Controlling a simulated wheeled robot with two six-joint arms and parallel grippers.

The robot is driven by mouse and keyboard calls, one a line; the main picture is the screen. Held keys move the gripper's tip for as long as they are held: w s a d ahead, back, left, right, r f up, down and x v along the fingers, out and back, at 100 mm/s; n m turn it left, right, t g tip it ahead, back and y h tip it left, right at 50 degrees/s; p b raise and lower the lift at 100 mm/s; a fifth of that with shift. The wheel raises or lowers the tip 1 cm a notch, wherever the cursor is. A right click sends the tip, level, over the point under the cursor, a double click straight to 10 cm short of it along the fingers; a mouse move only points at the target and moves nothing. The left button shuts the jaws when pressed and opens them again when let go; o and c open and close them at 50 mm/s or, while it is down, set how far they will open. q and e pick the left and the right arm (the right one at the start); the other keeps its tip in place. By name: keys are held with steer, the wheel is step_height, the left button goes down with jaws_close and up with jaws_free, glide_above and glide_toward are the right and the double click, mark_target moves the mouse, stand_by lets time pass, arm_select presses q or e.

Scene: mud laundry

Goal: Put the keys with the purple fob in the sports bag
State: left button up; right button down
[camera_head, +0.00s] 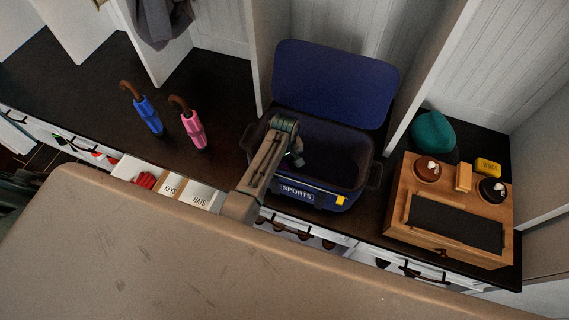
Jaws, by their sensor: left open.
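The sports bag (296,192) is dark blue, with a "SPORTS" label and a yellow tag on its front. It stands on the dark bench top in the middle of the head view, its lid (335,85) raised at the back. My left arm reaches over the front left of the bag. My left gripper (298,160) is open and points down inside the bag's mouth, near its left side. I cannot make out the keys with the purple fob; the bag's inside is dark and partly hidden by my arm. My right gripper is not in view.
An open drawer holds dividers marked "KEYS" and "HATS" (200,196) and something red (145,180). A wooden box (400,212) and a teal item (433,132) are at the right, beyond a white partition.

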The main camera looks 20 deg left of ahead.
mark_target(285, 166)
arm_select(q)
step_height(285, 166, up, 10)
steer(key=shift+f, duration=0.2)
